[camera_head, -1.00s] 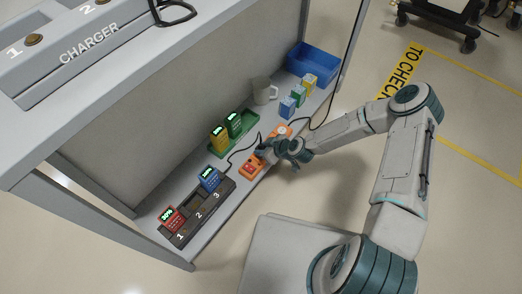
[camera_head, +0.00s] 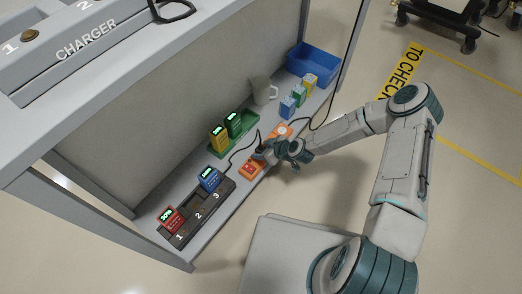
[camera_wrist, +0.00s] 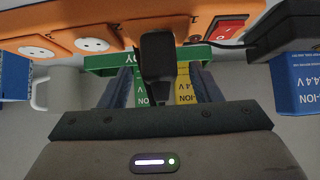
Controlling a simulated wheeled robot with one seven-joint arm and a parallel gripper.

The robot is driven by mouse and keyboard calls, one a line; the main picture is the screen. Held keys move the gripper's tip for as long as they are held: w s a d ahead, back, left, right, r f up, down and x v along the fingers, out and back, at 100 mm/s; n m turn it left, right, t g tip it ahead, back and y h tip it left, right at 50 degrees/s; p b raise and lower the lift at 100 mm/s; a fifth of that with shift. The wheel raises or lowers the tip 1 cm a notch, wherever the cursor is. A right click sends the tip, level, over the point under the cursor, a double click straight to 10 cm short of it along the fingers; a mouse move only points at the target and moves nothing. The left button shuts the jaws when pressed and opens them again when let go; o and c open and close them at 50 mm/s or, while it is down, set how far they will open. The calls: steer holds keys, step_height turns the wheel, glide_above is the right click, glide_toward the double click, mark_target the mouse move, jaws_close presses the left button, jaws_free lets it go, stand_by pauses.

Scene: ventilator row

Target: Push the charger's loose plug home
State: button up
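The orange power strip (camera_wrist: 65,42) crosses the top of the wrist view, with white round sockets and a red switch (camera_wrist: 228,27). The black plug (camera_wrist: 157,55) stands at the strip, with its cable behind it; how deep it sits cannot be told. My gripper (camera_wrist: 165,88) has its two fingers apart, one on each side of the plug, with visible gaps between. In the head view my gripper (camera_head: 268,152) is over the strip and hides its middle and the plug. The charger (camera_head: 200,213) lies on the shelf with red and blue batteries in slots 1 and 3.
A green tray (camera_head: 216,152) holds yellow and green batteries behind the strip. A grey mug (camera_head: 261,90), several small boxes (camera_head: 298,96) and a blue bin (camera_head: 312,64) stand farther along the shelf. A black cable (camera_head: 238,150) runs between charger and strip.

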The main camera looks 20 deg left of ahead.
steer(key=p+v, duration=0.5)
steer(key=v, duration=0.8)
steer(key=shift+d+r, duration=0.25)
steer(key=shift+d, duration=0.05)
steer(key=shift+s, duration=0.15)
